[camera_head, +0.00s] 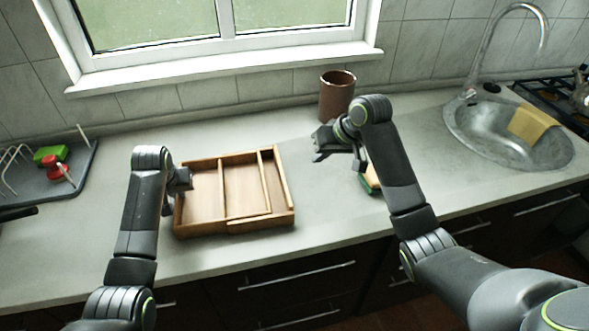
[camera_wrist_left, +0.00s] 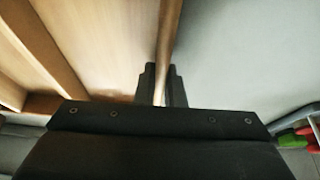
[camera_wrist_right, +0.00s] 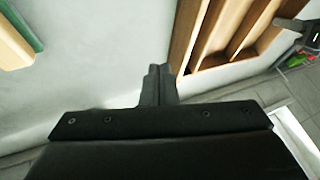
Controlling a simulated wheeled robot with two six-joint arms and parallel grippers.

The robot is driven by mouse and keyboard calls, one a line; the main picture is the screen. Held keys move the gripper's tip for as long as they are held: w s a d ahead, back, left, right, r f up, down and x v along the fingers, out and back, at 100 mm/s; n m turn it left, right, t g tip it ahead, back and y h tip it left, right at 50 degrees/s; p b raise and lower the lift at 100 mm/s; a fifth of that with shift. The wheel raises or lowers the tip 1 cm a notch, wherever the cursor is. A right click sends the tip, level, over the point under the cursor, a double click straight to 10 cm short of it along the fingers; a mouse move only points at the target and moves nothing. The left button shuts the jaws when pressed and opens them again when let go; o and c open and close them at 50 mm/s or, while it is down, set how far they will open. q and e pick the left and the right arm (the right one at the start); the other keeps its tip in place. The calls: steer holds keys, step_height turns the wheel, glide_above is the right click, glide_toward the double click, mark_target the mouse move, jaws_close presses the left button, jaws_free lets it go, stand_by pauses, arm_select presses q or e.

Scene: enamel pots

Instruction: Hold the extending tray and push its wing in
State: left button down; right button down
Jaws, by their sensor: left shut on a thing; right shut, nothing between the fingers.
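The wooden extending tray (camera_head: 203,237) lies on the counter in the head view, with long compartments. Its wing (camera_head: 284,185) is the narrower section on the right side, which stands out a little from the main body. My left gripper (camera_head: 180,182) is shut on the tray's left wall, and the left wrist view shows the wall's edge (camera_wrist_left: 168,40) between the fingers (camera_wrist_left: 161,85). My right gripper (camera_head: 318,148) is shut and empty, to the right of the wing and apart from it. The right wrist view shows its closed fingers (camera_wrist_right: 158,85) over bare counter, with the tray (camera_wrist_right: 207,45) to the right.
A brown canister (camera_head: 337,97) stands behind my right gripper. A green and yellow sponge (camera_head: 371,180) lies partly hidden behind my right arm. A drying rack (camera_head: 75,180) is at far left and a sink (camera_head: 480,130) at right. Bare counter lies between tray and sponge.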

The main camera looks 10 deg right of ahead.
steer(key=shift+d+r+y, duration=0.55)
steer(key=shift+d+y, duration=0.15)
steer(key=shift+d, duration=0.65)
glide_toward(278, 190)
steer(key=w+d, duration=0.1)
steer(key=d, duration=0.1)
steer(key=w+d, duration=0.2)
steer(key=shift+w+d+f, duration=0.15)
steer(key=shift+w+f, duration=0.15)
steer(key=shift+f, duration=0.1)
steer(key=a, duration=0.3)
steer(key=shift+w+a+f, duration=0.1)
steer(key=shift+w+a, duration=0.05)
steer(key=shift+w, duration=0.05)
steer(key=shift+a, duration=0.4)
steer(key=a, duration=0.4)
steer(key=shift+a, duration=0.4)
arm_select(q)
steer(key=shift+d, duration=0.1)
